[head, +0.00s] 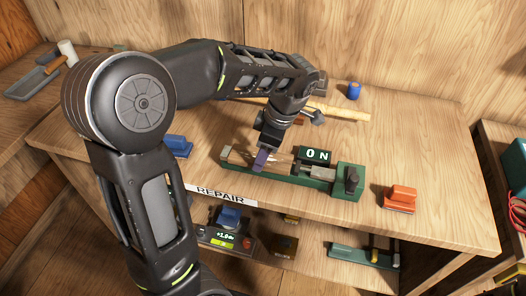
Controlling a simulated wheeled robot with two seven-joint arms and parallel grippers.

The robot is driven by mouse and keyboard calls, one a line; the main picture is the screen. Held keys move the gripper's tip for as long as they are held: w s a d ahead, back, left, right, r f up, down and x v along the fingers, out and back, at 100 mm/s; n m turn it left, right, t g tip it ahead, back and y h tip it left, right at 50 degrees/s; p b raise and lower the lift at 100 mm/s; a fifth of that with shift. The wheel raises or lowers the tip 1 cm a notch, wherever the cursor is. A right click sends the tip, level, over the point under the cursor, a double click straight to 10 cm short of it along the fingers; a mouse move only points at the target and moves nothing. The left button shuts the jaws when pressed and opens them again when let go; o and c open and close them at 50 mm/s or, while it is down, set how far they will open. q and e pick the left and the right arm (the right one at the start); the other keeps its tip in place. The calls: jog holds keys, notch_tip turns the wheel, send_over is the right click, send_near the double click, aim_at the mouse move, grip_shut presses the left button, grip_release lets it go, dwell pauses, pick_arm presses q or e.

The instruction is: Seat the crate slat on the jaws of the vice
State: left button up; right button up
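A brown wooden piece (237,156), possibly the crate slat, lies along the vice's left part. I cannot tell whether it rests on the jaws. My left gripper (262,160) reaches down over the vice's left half, its purplish-grey tip at the wooden piece. The gripper and wrist hide part of the jaws, and whether the fingers are open or shut on the wood is unclear. My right gripper is not in view.
An orange block-like object (399,198) sits right of the vice, a blue one (178,146) to its left. A blue cylinder (354,90) and a long wooden handle (340,112) lie behind. A "REPAIR" label (221,196) marks the front edge.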

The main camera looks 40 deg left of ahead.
aim_at(271, 159)
pick_arm(q)
jog(key=shift+f, duration=0.15)
jog(key=o, duration=1.5)
jog(key=p+v, duration=0.1)
jog(key=v, duration=0.7)
jog(key=shift+s+f, duration=0.1)
